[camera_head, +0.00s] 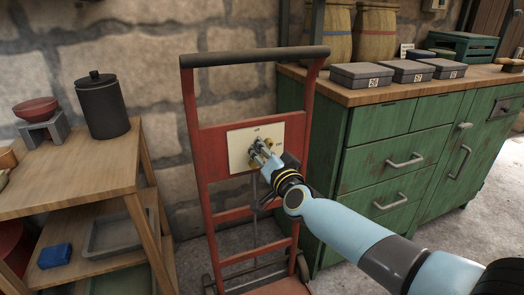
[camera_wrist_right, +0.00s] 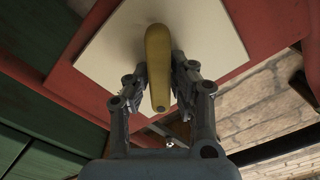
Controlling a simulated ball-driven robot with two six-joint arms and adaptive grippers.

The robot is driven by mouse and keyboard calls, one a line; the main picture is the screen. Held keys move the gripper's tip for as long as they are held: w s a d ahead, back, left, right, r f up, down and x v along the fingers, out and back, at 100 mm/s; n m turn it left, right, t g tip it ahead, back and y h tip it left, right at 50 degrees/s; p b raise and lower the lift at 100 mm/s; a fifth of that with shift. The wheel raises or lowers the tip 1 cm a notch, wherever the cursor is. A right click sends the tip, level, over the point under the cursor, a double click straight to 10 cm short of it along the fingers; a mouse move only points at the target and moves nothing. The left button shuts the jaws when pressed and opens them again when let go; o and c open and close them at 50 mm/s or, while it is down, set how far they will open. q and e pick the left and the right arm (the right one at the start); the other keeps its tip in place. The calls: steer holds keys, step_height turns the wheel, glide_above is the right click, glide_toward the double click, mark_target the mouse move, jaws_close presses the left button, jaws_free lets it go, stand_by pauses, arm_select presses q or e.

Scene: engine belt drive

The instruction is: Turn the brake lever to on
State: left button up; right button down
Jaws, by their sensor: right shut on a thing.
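The brake lever has a yellow handle, seen close in the right wrist view (camera_wrist_right: 158,62). It is mounted on a cream plate (camera_head: 240,150) fixed to a red upright frame with a dark top bar. My right gripper (camera_head: 262,150) is at the plate, and in the right wrist view its two fingers (camera_wrist_right: 160,85) are closed on either side of the yellow handle. In the head view the gripper mostly hides the lever. Small markings on the plate are too small to read. My left gripper is not in view.
A green cabinet (camera_head: 385,160) stands right of the frame, with grey boxes (camera_head: 362,75) on its wooden top. A wooden shelf (camera_head: 75,165) on the left holds a dark canister (camera_head: 102,108) and a red bowl on a scale (camera_head: 36,108). A stone wall is behind.

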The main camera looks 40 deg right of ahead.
steer(key=m, duration=0.4)
steer(key=shift+s+d+f+m+b, duration=0.1)
steer(key=shift+d+f+m+b, duration=0.05)
steer(key=shift+f+m+b, duration=0.15)
steer(key=m+b, duration=0.1)
steer(key=m, duration=0.4)
steer(key=shift+f, duration=0.15)
steer(key=shift+m, duration=0.3)
steer(key=c, duration=1.2)
jaws_free()
steer(key=v, duration=1.2)
steer(key=shift+d, duration=0.1)
